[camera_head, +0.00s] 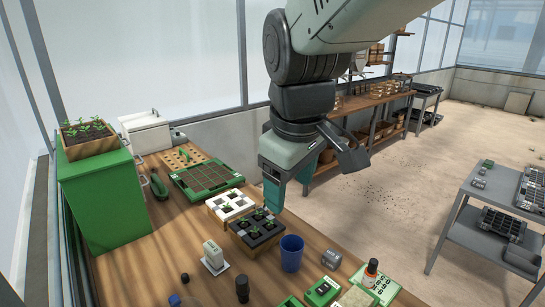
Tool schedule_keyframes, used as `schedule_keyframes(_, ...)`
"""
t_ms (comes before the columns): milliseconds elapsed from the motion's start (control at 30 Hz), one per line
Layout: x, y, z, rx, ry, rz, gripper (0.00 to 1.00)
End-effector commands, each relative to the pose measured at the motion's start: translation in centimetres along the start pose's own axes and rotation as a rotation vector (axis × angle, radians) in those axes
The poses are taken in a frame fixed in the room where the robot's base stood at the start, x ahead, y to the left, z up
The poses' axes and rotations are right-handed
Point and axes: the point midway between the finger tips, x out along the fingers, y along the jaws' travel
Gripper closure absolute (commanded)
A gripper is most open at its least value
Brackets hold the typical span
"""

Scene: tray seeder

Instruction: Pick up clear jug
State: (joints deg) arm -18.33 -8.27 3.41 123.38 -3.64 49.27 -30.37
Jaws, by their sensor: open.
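I cannot make out a clear jug for certain in the head view. A small pale upright container (212,253) stands on a white square base on the wooden bench (135,270), but I cannot tell whether it is clear. A solid blue cup (291,254) stands to its right. My gripper (276,196) hangs above the bench beside the black-and-white seedling trays, with its teal fingers pointing down. It is open, and no object shows in it. The arm hides part of the bench's back edge.
A green cabinet (105,205) with a seedling box on top stands at left. A green tray (207,178) lies farther back. A metal can (331,258) and a dark-topped bottle (370,272) stand at front right. Dark cylinders (242,290) stand at the front.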

Motion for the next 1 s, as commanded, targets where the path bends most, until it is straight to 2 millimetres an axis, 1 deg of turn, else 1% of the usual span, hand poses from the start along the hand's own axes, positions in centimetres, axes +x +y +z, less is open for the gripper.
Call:
schedule_keyframes(33, 1.6, -0.6, -2.0, -0.099, -0.018, -0.026, 0.31)
schedule_keyframes(100, 3.7, -1.5, -4.6, -0.24, -0.033, -0.056, 0.31)
schedule_keyframes(167, 5.6, -2.6, -6.7, -0.36, -0.045, -0.083, 0.31)
schedule_keyframes(200, 7.0, -3.5, -8.1, -0.441, -0.051, -0.101, 0.31)
schedule_keyframes(267, 9.1, -5.0, -10.0, -0.561, -0.06, -0.129, 0.31)
schedule_keyframes(300, 10.6, -6.1, -11.2, -0.639, -0.066, -0.149, 0.31)
schedule_keyframes(367, 12.9, -8.0, -12.8, -0.758, -0.071, -0.18, 0.31)
schedule_keyframes(400, 14.5, -9.4, -13.8, -0.835, -0.073, -0.2, 0.31)
schedule_keyframes(500, 18.2, -12.9, -15.6, -1.017, -0.077, -0.249, 0.31)
schedule_keyframes(600, 21.4, -16.0, -16.6, -1.164, -0.078, -0.292, 0.31)
schedule_keyframes(700, 23.6, -18.3, -17.1, -1.265, -0.075, -0.321, 0.31)
schedule_keyframes(800, 24.9, -19.6, -17.3, -1.32, -0.073, -0.338, 0.31)
schedule_keyframes(867, 25.5, -19.9, -17.3, -1.336, -0.073, -0.343, 0.31)
schedule_keyframes(1000, 27.5, -20.4, -16.7, -1.342, -0.075, -0.345, 0.31)
